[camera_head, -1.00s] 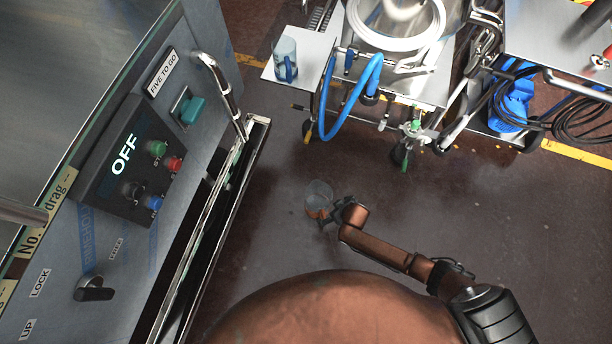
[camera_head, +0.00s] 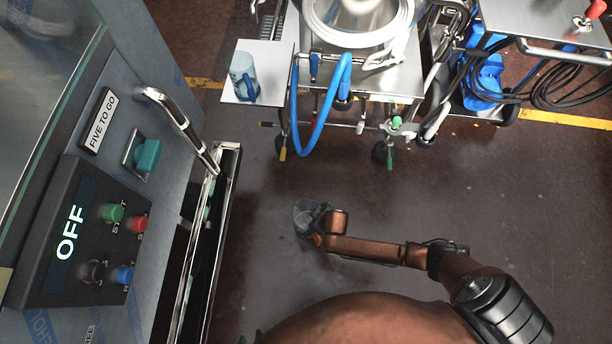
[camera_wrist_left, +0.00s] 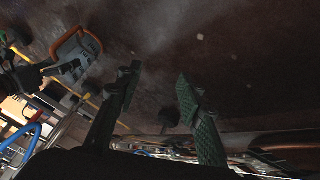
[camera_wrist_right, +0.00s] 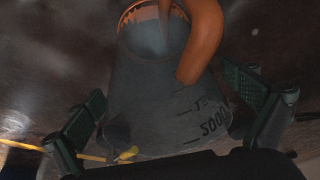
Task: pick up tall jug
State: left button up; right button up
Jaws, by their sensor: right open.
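A clear jug with an orange rim and handle (camera_wrist_right: 150,95) fills the middle of the right wrist view, with dark volume marks on its wall. In the head view it is a small clear vessel (camera_head: 303,211) beside my right gripper (camera_head: 318,222). My right gripper (camera_wrist_right: 165,88) is open, one finger on each side of the jug; I cannot tell if they touch it. Another clear jug, with a blue handle (camera_head: 243,78), stands on the cart's side shelf. My left gripper (camera_wrist_left: 157,82) is open and empty in the left wrist view.
A machine with an OFF display panel (camera_head: 70,235) and a metal handle bar (camera_head: 180,125) stands on the left. A steel cart with a blue hose (camera_head: 300,135) is at the top. The dark floor (camera_head: 430,220) between is mostly clear.

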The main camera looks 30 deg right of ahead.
pick_arm(q)
jog(key=f+b, duration=0.1)
jog(key=f, duration=0.1)
jog(key=a+f+t+b, duration=0.1)
jog(key=shift+f+t, duration=0.3)
jog(key=shift+f, duration=0.05)
pick_arm(e)
jog(key=x, duration=0.3)
jog(key=shift+w, duration=0.1)
jog(key=shift+r, duration=0.1)
jog(key=shift+c, duration=0.7)
pick_arm(q)
jog(key=shift+a, duration=0.1)
pick_arm(e)
jog(key=c, duration=1)
jog(key=shift+r, duration=0.1)
